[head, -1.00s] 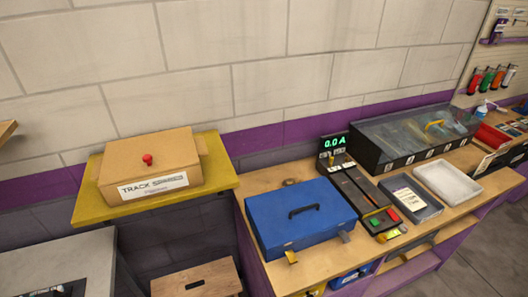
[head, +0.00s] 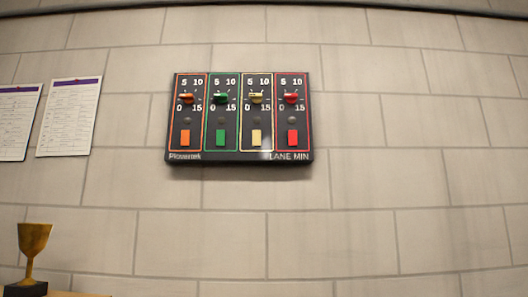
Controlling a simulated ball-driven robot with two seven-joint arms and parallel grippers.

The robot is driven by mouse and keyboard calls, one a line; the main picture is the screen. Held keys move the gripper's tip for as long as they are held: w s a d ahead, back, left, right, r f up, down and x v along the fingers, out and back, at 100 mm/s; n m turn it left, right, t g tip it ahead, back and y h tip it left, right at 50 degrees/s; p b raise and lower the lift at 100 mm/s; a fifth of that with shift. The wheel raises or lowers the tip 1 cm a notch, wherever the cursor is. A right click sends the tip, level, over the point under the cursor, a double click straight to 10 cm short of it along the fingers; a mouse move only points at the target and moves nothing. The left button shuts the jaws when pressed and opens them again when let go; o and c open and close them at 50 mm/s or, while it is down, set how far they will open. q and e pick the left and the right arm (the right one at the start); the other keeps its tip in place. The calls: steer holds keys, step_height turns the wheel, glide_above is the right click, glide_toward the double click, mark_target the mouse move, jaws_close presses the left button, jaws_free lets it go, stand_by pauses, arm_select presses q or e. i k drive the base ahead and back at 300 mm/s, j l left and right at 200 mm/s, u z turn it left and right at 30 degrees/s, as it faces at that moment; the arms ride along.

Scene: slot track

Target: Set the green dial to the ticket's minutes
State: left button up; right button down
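The green dial (head: 221,98) is on a dark wall panel (head: 240,158) marked "LANE MIN" in the head view. It is the second dial from the left, in a green-outlined column with the marks 0, 5, 10 and 15. Its pointer direction is too small to tell. A green block (head: 221,138) sits below it. No ticket can be made out. Neither of my grippers is in view.
Orange (head: 186,98), cream (head: 256,98) and red (head: 291,98) dials sit beside the green one. Two printed sheets (head: 69,116) hang on the wall at the left. A gold trophy (head: 33,245) stands at the lower left. The wall around the panel is bare.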

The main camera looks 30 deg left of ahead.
mark_target(222, 98)
steer(key=u, duration=1.3)
